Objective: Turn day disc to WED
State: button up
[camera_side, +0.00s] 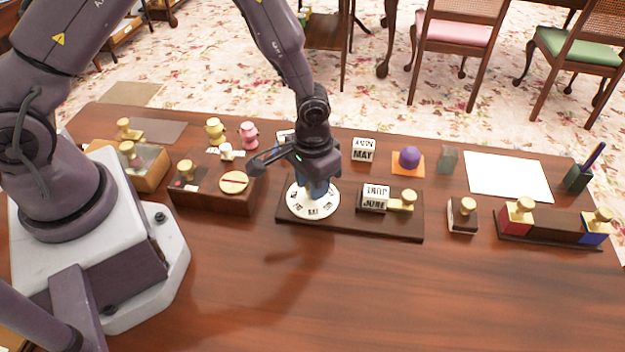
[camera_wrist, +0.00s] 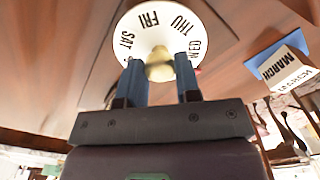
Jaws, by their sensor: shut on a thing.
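The day disc (camera_side: 300,207) is a round white plate with dark day letters, lying flat on the left end of a dark wooden base (camera_side: 392,230). In the wrist view the disc (camera_wrist: 145,20) shows SAT, FRI, THU and part of WED, with WED at the right beside a finger. A pale brass knob (camera_wrist: 160,68) rises from its middle. My gripper (camera_side: 317,190) points down over the disc, and its two blue fingers (camera_wrist: 160,80) are shut on the knob, one on each side. The rest of the lettering is hidden or too small to read.
A JUNE block (camera_side: 374,198) and a brass-handled stamp (camera_side: 404,201) sit on the same base, close to the right. A MAY block (camera_side: 364,150) stands behind. A wooden box (camera_side: 212,200) is close at left. The table front (camera_side: 400,290) is clear.

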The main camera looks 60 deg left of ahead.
jog(key=m, duration=0.4)
jog(key=shift+m, duration=2)
jog(key=o, duration=0.9)
jog(key=shift+r, duration=0.1)
notch_tip(320, 180, up, 13)
jog(key=shift+f, duration=0.1)
